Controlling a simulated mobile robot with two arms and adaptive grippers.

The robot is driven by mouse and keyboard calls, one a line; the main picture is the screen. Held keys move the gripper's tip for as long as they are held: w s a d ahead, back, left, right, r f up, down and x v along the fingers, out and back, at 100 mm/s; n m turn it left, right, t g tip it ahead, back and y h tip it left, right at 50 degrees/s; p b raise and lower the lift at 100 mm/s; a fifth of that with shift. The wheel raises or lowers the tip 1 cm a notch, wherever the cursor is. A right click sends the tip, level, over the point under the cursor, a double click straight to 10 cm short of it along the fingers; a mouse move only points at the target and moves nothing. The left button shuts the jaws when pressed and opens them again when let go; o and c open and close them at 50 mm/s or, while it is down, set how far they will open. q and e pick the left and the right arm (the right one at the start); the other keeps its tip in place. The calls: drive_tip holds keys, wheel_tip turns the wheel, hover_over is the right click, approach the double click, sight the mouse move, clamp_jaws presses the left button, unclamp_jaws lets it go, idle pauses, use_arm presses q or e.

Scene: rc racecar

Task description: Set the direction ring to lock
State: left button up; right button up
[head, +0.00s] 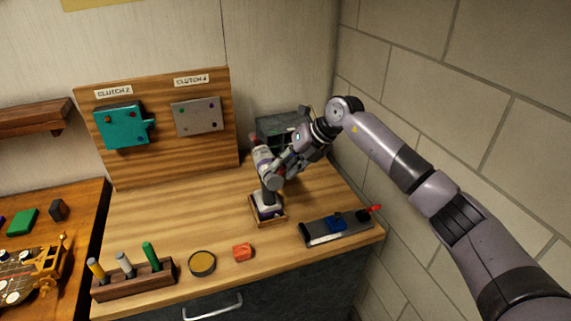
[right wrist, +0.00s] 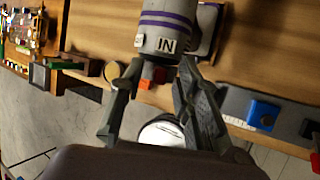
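A grey power driver with purple bands (head: 265,165) stands upright in a small wooden holder (head: 281,221) on the bench. My right gripper (head: 277,177) is at the upper body of the driver, coming from the right. In the right wrist view its fingers (right wrist: 158,72) are spread apart, with tips at either side of the ring's near end. Whether they touch it is unclear. My left gripper is not in view.
A dark tray with a blue block (head: 337,221) lies right of the driver. A red block (head: 243,252), a round yellow-topped tin (head: 202,263) and a tool rack (head: 134,282) line the front. A backboard (head: 160,165) stands behind; a brick wall is on the right.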

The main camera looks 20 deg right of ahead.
sight(275, 175)
drive_tip(key=shift+c, duration=0.6)
clamp_jaws()
drive_tip(key=shift+a+r, duration=0.1)
drive_tip(key=shift+a+r+h, duration=0.2)
drive_tip(key=shift+a+h, duration=0.05)
drive_tip(key=shift+h, duration=0.35)
drive_tip(key=shift+a+n+h, duration=0.3)
drive_tip(key=shift+a+h, duration=0.05)
drive_tip(key=shift+h, duration=0.35)
drive_tip(key=shift+a+r+n+h+b, duration=0.1)
drive_tip(key=shift+a+n+h+b, duration=0.4)
drive_tip(key=shift+h, duration=1)
drive_tip(key=shift+a, duration=0.25)
